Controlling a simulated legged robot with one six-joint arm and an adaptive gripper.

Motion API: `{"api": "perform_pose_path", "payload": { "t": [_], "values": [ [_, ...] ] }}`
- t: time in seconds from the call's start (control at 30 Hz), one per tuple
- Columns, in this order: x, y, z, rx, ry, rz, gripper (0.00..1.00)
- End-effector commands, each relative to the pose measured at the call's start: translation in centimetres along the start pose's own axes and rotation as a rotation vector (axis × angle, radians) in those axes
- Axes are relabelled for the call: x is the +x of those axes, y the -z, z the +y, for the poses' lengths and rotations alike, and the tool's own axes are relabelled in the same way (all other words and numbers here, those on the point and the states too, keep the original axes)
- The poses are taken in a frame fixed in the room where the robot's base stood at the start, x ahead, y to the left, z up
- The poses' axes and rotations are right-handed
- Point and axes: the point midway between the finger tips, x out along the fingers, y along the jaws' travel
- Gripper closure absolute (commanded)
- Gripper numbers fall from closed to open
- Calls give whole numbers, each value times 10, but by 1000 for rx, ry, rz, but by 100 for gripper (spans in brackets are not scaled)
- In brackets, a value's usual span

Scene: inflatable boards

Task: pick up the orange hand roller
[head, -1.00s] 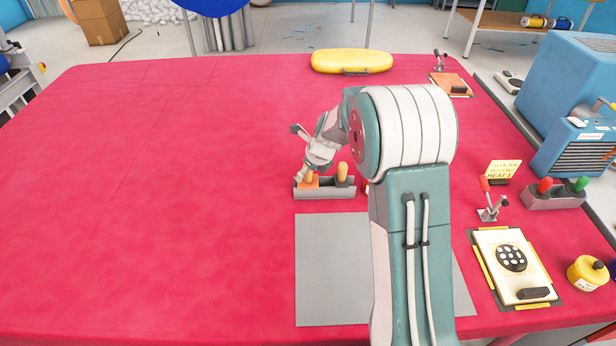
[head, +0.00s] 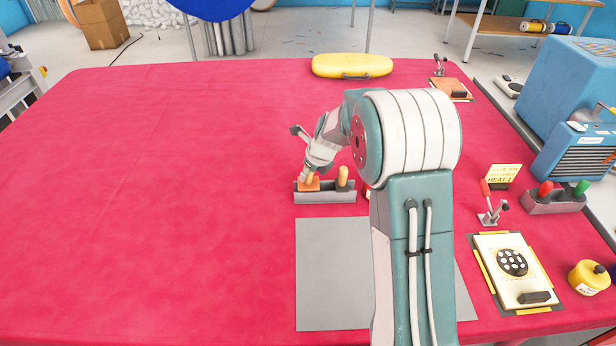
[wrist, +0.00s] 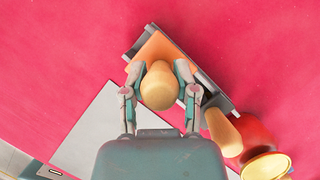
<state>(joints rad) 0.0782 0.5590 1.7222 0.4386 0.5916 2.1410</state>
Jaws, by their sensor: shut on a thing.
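The orange hand roller (head: 309,184) stands in the left part of a grey holder (head: 325,198) on the red table. In the wrist view its tan rounded handle (wrist: 160,88) is between the two fingers of my gripper (wrist: 160,76), and its orange part (wrist: 158,48) shows behind. My gripper in the head view (head: 311,174) is over the roller, shut on it. The roller is still in or right at the holder; I cannot tell if it has lifted at all. My fingers partly hide it in the head view.
A second tan handle (head: 342,176) stands beside it in the holder; it also shows in the wrist view (wrist: 220,128). A grey mat (head: 330,270) lies in front. A yellow board (head: 352,65) lies at the back. The table's left side is clear.

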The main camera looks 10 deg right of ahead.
Motion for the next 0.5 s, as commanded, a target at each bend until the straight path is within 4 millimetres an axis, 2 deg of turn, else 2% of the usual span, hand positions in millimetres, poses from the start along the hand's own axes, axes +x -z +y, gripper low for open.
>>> {"api": "perform_pose_path", "payload": {
  "t": [0.13,0.5],
  "values": [
    [-23,-9,-1,-1,4,-4,100],
    [-99,17,-6,2,4,-4,100]
  ]
}}
